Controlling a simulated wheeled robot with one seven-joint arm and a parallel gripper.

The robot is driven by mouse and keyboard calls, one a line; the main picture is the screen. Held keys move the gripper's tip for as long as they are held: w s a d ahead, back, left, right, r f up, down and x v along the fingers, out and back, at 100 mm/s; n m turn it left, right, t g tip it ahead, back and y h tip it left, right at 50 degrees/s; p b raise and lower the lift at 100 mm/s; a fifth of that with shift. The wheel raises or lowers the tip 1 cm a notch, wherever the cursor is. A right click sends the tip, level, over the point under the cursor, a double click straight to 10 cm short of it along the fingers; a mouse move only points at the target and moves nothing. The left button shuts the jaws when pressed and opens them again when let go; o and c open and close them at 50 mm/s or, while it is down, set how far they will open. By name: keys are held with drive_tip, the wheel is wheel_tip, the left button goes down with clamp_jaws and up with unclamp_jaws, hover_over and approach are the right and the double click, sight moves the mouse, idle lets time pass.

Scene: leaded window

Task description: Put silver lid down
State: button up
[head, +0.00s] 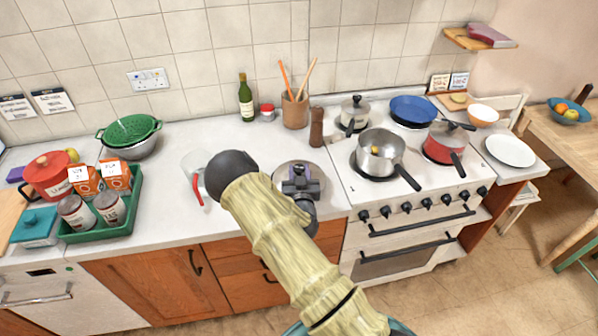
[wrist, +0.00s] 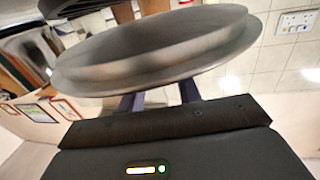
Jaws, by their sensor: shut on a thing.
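The silver lid (head: 285,170) is a round grey metal disc over the counter, just left of the stove. It fills the upper part of the wrist view (wrist: 160,65), edge-on. My gripper (head: 298,183) is above the lid and shut on it; in the wrist view its two fingers (wrist: 160,100) reach up to the lid. The grip point itself is hidden behind the lid's rim. I cannot tell whether the lid touches the counter (head: 240,133).
A pepper mill (head: 317,128) stands behind the lid. The counter between jug and bottle (head: 245,98) is clear.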

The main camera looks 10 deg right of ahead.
drive_tip(key=shift+s+f+b, duration=0.15)
drive_tip(key=shift+f+b, duration=0.4)
drive_tip(key=shift+f, duration=0.05)
drive_tip(key=o, duration=1.1)
drive_tip(key=shift+s+f, duration=0.1)
drive_tip(key=shift+w+r+p, duration=0.2)
drive_tip(key=shift+r+p, duration=0.4)
drive_tip(key=shift+p, duration=0.25)
drive_tip(key=s+a+b, duration=0.2)
drive_tip(key=s+b, duration=0.3)
drive_tip(key=s, duration=0.7)
drive_tip(key=shift+r, duration=0.15)
drive_tip(key=shift+w, duration=0.1)
